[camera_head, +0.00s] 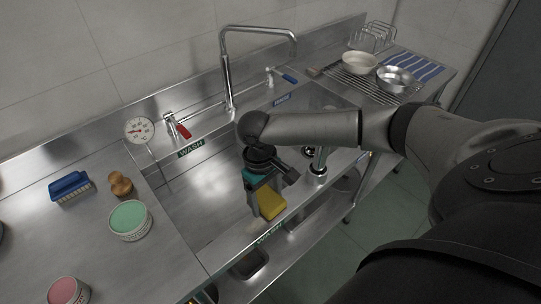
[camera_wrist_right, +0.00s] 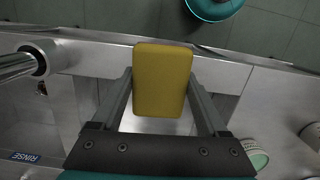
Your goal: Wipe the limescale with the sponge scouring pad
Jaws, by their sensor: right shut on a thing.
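My right gripper (camera_head: 262,190) reaches in from the right over the wash sink (camera_head: 200,195). It is shut on the yellow sponge (camera_head: 270,203), which hangs near the front edge of the sink. In the right wrist view the sponge (camera_wrist_right: 163,80) sits between the two fingers, its broad yellow face showing. The scouring side of the sponge cannot be made out. I cannot pick out any limescale mark for sure; my arm and gripper hide part of the sink. My left gripper is not in view.
A tall tap (camera_head: 229,85) stands behind the sinks. A chrome upright (camera_head: 318,163) rises right of the gripper. Bowls (camera_head: 360,62) stand on the right drainer.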

